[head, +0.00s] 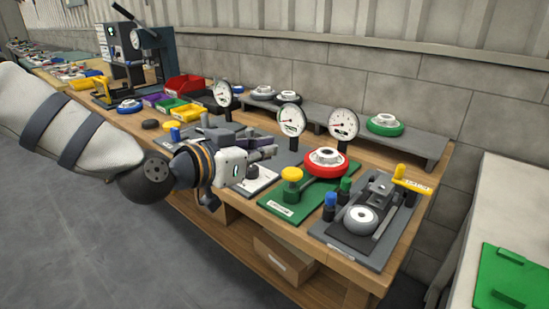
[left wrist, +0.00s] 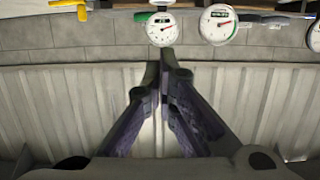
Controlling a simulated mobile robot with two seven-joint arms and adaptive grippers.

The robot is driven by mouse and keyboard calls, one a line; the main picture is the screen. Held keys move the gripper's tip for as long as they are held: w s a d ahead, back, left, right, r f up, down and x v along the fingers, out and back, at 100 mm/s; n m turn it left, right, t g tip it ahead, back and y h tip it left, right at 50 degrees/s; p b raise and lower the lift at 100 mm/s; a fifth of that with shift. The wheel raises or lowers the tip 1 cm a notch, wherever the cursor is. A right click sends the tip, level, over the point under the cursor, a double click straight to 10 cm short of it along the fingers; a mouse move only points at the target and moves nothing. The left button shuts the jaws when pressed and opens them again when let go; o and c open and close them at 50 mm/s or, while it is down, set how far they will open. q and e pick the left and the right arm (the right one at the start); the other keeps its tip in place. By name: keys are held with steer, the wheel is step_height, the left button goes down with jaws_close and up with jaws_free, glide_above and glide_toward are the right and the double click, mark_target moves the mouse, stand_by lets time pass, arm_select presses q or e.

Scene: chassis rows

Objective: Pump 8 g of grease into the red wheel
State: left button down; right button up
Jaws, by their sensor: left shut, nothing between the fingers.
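The red wheel (head: 325,163), with a white hub, sits on a green plate (head: 285,208) on the bench. A yellow knob (head: 291,174) stands on the same plate, left of the wheel. Round white gauges (head: 291,120) (head: 343,124) stand behind the wheel. Gauges also show in the left wrist view (left wrist: 161,29) (left wrist: 218,25), upside down. My left gripper (head: 272,152) is left of the wheel, apart from it in the picture, with its fingers together and empty. The fingers also show in the left wrist view (left wrist: 164,75). My right gripper is not in view.
A grey fixture with a wheel (head: 361,219) and a yellow handle (head: 412,180) stands at the bench's right end. Blue and green knobs (head: 329,206) stand beside it. A green wheel (head: 385,124) rests on the rear shelf. Coloured bins (head: 184,85) and a press stand at the far left.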

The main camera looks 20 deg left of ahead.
arm_select(q)
steer(key=b, duration=0.2)
glide_above(289, 176)
step_height(289, 176, down, 3)
steer(key=shift+s+f, duration=0.1)
step_height(289, 176, down, 2)
steer(key=shift+f, duration=0.6)
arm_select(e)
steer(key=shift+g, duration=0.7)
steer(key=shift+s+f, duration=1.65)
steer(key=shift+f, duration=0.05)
